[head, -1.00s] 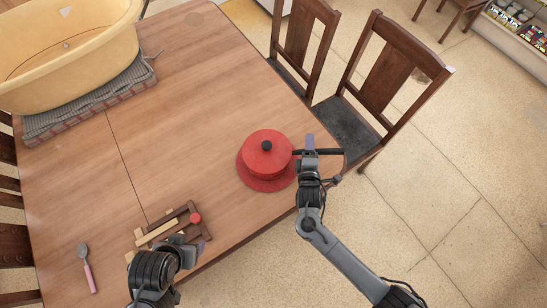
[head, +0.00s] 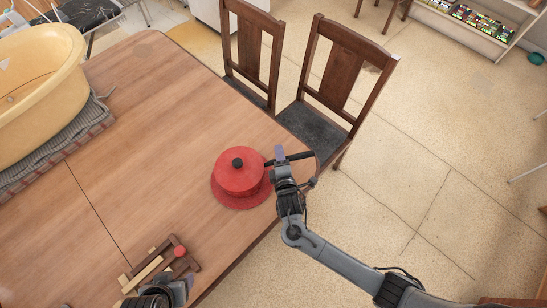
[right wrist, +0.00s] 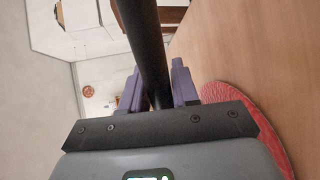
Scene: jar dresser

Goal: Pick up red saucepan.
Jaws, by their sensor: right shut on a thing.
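The red saucepan (head: 239,180) has a lid with a black knob and a long black handle (head: 298,156) pointing right. It is over a round red mat (head: 240,204) near the table's right edge; I cannot tell whether it touches the mat. My right gripper (head: 281,159) is shut on the handle. In the right wrist view the black handle (right wrist: 147,45) runs between the purple fingers (right wrist: 158,92), and the mat (right wrist: 252,118) shows below right; the pan body is hidden. My left gripper (head: 172,288) is at the bottom edge, its fingers unclear.
The wooden table (head: 150,130) holds a yellow tub (head: 40,90) on a grey mat at the left. Small wooden pieces with a red round thing (head: 180,251) lie near my left gripper. Two wooden chairs (head: 340,75) stand close beyond the table's right edge. The table's middle is clear.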

